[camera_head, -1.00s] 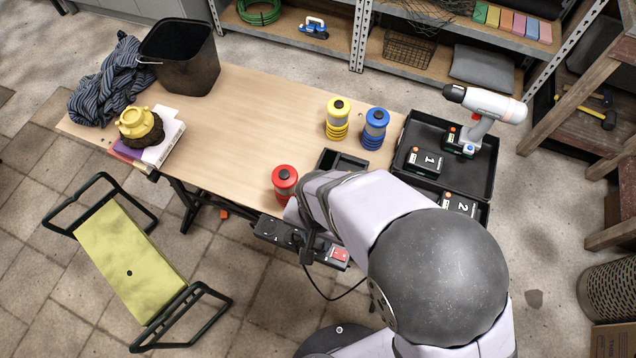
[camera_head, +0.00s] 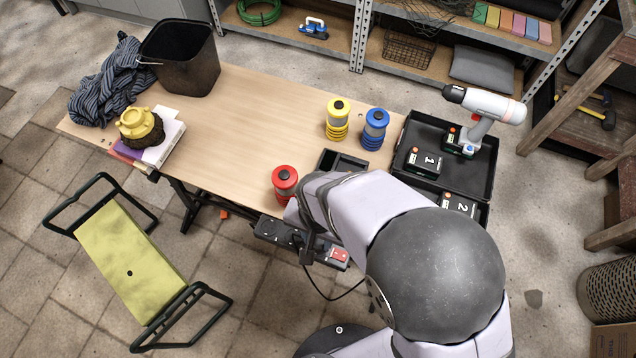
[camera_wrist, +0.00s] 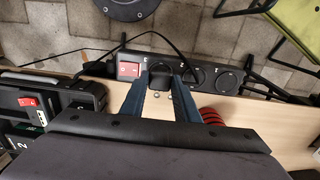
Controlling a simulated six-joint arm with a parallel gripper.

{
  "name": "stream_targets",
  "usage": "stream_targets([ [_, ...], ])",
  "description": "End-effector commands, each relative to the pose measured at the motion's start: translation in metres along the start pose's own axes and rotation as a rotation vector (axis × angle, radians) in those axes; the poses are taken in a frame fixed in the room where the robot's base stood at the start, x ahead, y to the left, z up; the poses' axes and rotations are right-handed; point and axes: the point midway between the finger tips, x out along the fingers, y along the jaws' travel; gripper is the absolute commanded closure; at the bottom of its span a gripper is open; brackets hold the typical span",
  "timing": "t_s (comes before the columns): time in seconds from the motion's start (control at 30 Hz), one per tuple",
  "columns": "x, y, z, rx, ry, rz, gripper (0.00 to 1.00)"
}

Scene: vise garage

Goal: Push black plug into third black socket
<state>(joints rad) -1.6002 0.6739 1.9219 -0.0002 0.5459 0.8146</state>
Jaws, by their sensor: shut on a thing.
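A black power strip (camera_head: 268,230) runs along the table's front edge, with a red switch at its right end. In the wrist view, the strip (camera_wrist: 211,77) shows the red switch (camera_wrist: 128,70) at left and two round black sockets at right. The black plug (camera_wrist: 161,76) sits between them, at the socket position beside the switch. My gripper (camera_wrist: 162,84) is shut on the plug, one finger on each side. The plug is at the strip, but I cannot tell how deep it is. In the head view my gripper (camera_head: 306,246) is partly hidden by my arm.
A red-ringed canister (camera_head: 285,183) stands close behind the strip. Yellow (camera_head: 338,120) and blue (camera_head: 375,128) canisters stand farther back. A black tray (camera_head: 478,178) with batteries and a drill is at right. A black cable (camera_head: 330,297) hangs below the strip.

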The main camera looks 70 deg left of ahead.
Motion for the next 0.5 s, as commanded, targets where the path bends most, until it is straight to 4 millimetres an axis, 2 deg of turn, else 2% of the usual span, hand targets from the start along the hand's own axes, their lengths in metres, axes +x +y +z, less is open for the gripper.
stream_targets([
  [0.5, 0.01, -0.0001, -0.0001, 0.0, 0.0, 0.0, 0.91],
])
